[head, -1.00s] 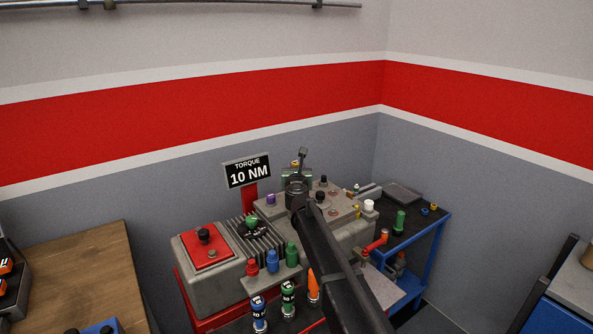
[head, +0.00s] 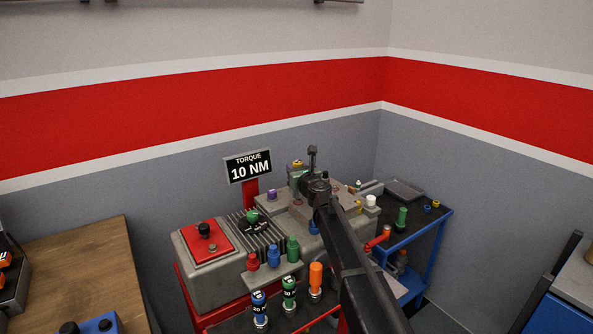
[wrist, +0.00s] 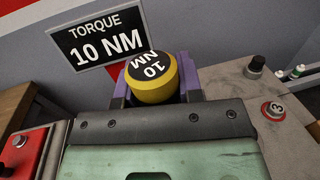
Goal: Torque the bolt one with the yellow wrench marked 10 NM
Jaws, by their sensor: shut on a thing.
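The yellow wrench (wrist: 152,90) has a black top marked 10 NM and faces the wrist camera end-on. My gripper (wrist: 154,88) is shut on it, with a purple finger on each side. In the head view the wrench top (head: 298,163) shows as a small yellow spot above the grey machine block, behind my arm. The wrench's lower end is hidden, so I cannot tell whether it touches a bolt. A bolt with a red ring marked 3 (wrist: 273,110) is on the block to the right. Bolt one cannot be made out.
The sign reading TORQUE 10 NM (head: 248,166) stands behind the block, close to my gripper. A red plate with a black knob (head: 204,232) is on the left. Blue, green and orange tools (head: 288,290) stand in front. A dark side table (head: 425,222) is at right.

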